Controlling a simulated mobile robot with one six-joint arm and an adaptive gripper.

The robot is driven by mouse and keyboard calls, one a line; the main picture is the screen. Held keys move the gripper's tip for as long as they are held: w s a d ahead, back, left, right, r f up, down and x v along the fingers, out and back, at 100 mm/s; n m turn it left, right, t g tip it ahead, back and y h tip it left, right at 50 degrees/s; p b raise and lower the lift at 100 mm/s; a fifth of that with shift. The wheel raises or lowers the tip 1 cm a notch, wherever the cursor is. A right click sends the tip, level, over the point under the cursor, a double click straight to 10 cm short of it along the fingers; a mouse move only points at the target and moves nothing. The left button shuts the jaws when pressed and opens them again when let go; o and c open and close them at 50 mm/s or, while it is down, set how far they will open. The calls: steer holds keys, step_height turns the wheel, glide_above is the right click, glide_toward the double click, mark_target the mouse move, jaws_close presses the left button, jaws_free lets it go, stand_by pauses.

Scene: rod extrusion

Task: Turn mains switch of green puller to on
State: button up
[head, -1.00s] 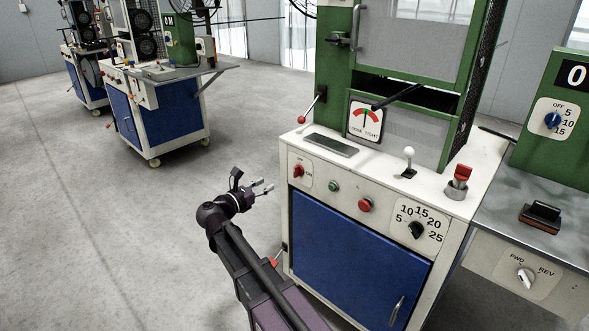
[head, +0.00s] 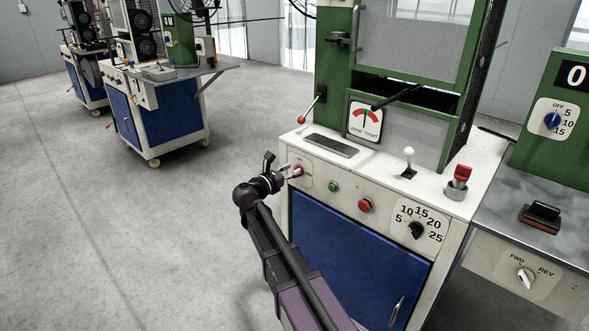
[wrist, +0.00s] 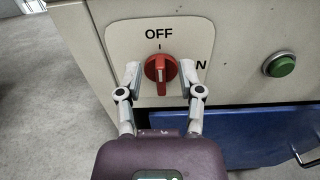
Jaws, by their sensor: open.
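The mains switch is a red rotary knob (wrist: 160,69) on a white plate marked OFF above and a partly hidden label ending in N at right. In the wrist view its pointer line stands upright, toward OFF. It also shows in the head view (head: 298,170), partly behind my gripper. My gripper (wrist: 160,72) is open, with one finger left and one right of the knob. I cannot tell whether either finger touches it. The green puller (head: 335,80) stands on the white cabinet that bears the switch.
Right of the switch are a green button (wrist: 280,64), a red button (head: 365,205) and a black dial (head: 417,230). A blue door (head: 355,260) lies below. A red-knobbed lever (head: 312,105) rises above the panel. Open floor lies left.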

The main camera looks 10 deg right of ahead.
steer(key=shift+x, duration=0.8)
jaws_close()
